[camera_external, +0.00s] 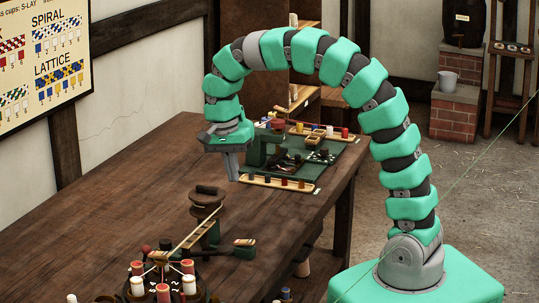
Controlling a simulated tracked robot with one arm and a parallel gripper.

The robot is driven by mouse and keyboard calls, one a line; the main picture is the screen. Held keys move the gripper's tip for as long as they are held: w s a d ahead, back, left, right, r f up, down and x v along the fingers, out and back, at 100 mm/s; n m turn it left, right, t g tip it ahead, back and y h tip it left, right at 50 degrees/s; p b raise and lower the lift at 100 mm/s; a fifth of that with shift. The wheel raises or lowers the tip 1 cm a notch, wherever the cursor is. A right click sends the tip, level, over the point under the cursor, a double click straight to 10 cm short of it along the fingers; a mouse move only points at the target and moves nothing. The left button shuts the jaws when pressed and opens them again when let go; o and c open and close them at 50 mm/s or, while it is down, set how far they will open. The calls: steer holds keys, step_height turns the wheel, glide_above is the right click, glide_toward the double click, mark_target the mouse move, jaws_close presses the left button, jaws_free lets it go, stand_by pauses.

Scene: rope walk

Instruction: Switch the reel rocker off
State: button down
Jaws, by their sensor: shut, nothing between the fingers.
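My gripper (233,176) points down above the far part of the dark wooden table, its grey fingers together and empty. It hangs at the left side of the green mat as seen in the picture. A brown reel (207,197) stands on the nearer part of the table, below and left of my gripper and apart from it. A small green block with a dark and pale top (244,247) sits right of the reel. I cannot tell for sure which part is the reel rocker, nor its position.
A braiding stand with red and white bobbins (163,292) is at the front left. A green mat (341,151) holds small tools, with a tray of coloured pegs (277,183) at its near edge. The left table surface (120,190) is clear. A pattern chart (45,50) hangs behind.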

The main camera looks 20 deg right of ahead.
mark_target(248, 241)
steer(key=shift+s+a+f+g, duration=0.15)
steer(key=shift+s+a+f, duration=0.05)
steer(key=shift+s+f, duration=0.3)
steer(key=shift+s+a+f+g, duration=0.15)
steer(key=shift+s+a+f, duration=0.05)
steer(key=shift+s+f, duration=0.2)
steer(key=f, duration=0.4)
steer(key=s+d+f, duration=0.1)
steer(key=f, duration=0.4)
steer(key=s+d+f+b, duration=0.1)
steer(key=f, duration=0.3)
steer(key=shift+s+d+f, duration=0.15)
steer(key=shift+f, duration=0.1)
